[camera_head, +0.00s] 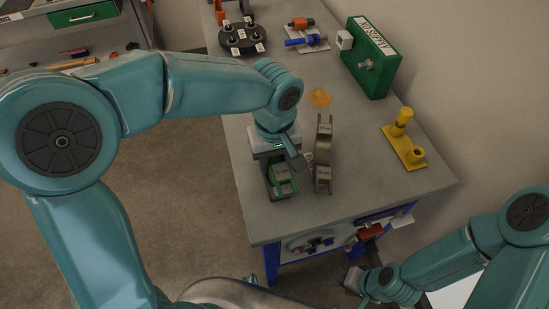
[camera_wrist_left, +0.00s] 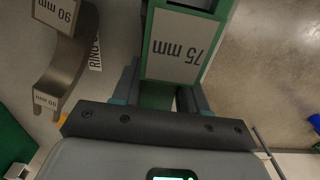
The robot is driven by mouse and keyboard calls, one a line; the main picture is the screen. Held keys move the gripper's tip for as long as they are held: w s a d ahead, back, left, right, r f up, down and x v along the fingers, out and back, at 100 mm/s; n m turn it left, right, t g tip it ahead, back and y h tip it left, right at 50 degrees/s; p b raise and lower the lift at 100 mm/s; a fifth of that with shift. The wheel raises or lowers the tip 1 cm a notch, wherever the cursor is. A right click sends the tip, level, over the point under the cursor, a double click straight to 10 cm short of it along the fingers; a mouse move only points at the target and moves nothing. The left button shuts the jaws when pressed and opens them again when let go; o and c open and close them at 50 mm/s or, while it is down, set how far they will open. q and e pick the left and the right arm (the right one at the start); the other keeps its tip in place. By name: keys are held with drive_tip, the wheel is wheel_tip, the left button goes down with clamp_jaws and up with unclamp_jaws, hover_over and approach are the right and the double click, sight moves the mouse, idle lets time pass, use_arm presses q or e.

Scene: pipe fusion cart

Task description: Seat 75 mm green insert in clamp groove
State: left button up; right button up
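The green insert (camera_head: 282,182) is at the lower left of the cart top, below my left gripper (camera_head: 284,165). In the left wrist view the insert (camera_wrist_left: 178,45) has a grey face marked 75 mm. Its green part sits between the two fingers of the left gripper (camera_wrist_left: 160,98), which appear shut on it. I cannot tell whether it touches the cart top. A curved grey metal piece (camera_head: 323,155) stands just right of it. It is marked 90 mm in the left wrist view (camera_wrist_left: 62,60). I cannot make out a clamp groove. My right gripper (camera_head: 354,281) is low beside the cart, its fingers unclear.
The grey cart top (camera_head: 365,190) is clear to the right of the metal piece. A yellow stand (camera_head: 404,150) is at the right, an orange disc (camera_head: 320,97) in the middle. A green box (camera_head: 370,62), a blue-and-orange tool (camera_head: 305,38) and a black round holder (camera_head: 242,38) stand farther back.

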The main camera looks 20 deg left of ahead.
use_arm(q)
drive_tip(key=o, duration=0.5)
drive_tip(key=shift+r, duration=0.1)
wheel_tip(320, 180, up, 16)
drive_tip(key=shift+r+p, duration=0.1)
drive_tip(key=shift+p, duration=0.8)
drive_tip(key=shift+s, duration=0.15)
